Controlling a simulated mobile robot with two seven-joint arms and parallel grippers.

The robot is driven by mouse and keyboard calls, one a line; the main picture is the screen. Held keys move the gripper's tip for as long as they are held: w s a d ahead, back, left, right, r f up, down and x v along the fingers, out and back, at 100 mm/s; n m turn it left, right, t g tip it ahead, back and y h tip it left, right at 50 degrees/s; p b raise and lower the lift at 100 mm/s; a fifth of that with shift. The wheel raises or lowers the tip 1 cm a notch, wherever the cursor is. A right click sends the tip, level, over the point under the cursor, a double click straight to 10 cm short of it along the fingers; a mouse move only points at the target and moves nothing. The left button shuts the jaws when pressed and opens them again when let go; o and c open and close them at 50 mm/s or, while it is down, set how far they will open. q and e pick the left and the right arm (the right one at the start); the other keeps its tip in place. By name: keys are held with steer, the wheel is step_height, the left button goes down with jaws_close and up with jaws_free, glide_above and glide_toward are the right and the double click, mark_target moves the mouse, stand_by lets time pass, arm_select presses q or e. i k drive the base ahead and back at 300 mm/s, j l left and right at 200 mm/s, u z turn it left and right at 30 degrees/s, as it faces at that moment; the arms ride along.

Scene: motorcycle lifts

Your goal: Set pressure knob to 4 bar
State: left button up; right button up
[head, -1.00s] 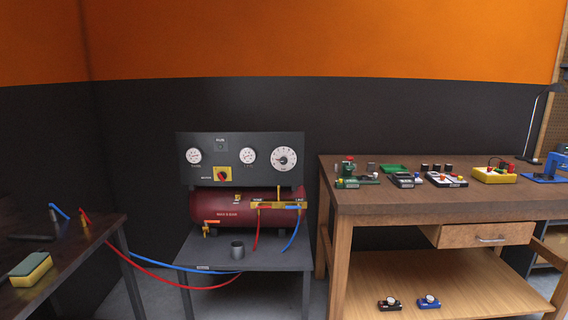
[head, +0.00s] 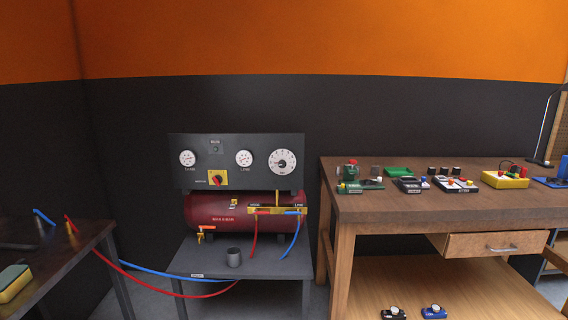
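A dark control panel (head: 236,180) stands behind a red compressor tank (head: 212,209). On its right side is a large round white dial (head: 283,162) with a scale around a dark-marked centre. It looks like the pressure knob, but its setting is too small to read. Two smaller gauges sit left of it, a tank gauge (head: 187,158) and a line gauge (head: 244,158). A red switch on a yellow plate (head: 218,178) is below them. Neither of my grippers is in view.
Red and blue hoses run to a dark bench (head: 75,255) at left. A wooden workbench (head: 420,205) with several small devices stands close at right.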

mark_target(282, 163)
steer(key=i+l, duration=0.15)
steer(key=i, duration=0.3)
steer(key=i+l, duration=0.15)
steer(key=i, duration=0.3)
steer(key=i+l, duration=0.15)
steer(key=i, duration=0.3)
